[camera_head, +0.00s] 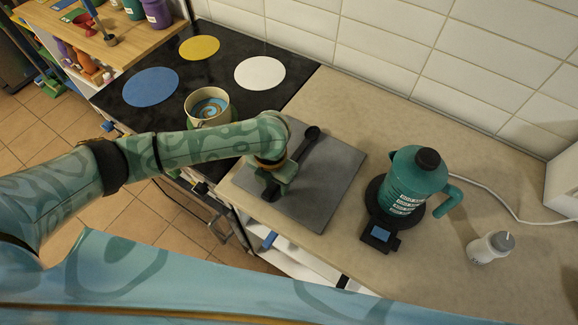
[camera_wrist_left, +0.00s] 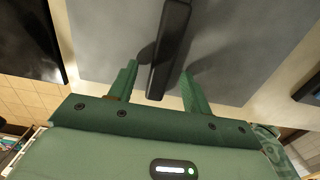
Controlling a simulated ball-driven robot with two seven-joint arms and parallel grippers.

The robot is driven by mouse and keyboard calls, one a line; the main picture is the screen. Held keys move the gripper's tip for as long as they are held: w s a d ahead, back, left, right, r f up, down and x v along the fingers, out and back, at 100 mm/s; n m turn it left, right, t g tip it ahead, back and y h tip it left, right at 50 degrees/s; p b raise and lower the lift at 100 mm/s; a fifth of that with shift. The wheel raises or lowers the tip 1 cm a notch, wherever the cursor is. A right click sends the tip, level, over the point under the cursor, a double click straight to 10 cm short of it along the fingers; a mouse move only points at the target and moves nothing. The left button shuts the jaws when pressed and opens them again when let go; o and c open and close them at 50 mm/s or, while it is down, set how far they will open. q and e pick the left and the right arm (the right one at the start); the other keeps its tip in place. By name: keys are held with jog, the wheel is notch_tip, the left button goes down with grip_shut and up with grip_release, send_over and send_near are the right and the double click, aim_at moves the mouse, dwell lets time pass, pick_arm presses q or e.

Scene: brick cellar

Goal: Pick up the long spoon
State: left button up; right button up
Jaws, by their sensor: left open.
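The long black spoon (camera_head: 304,147) lies on a grey square board (camera_head: 340,168) on the counter. Its round bowl end points away toward the wall, and part of its length is hidden by my left gripper (camera_head: 275,187). In the left wrist view, the dark spoon handle (camera_wrist_left: 170,45) runs between the two green fingers of my left gripper (camera_wrist_left: 159,68), its near end just past the fingertips. The fingers are open, one on each side, with a visible gap to the handle. My right gripper is not in view.
A cream mug (camera_head: 226,118) stands on the black stovetop (camera_head: 130,112), close beyond my left arm. A teal kettle (camera_head: 410,182) on a black base and a white bottle (camera_head: 490,248) stand right of the board. A wooden shelf (camera_head: 130,45) is at the upper left.

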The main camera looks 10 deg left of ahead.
pick_arm(q)
jog(key=shift+f, duration=0.2)
grip_shut()
jog(key=shift+r, duration=0.1)
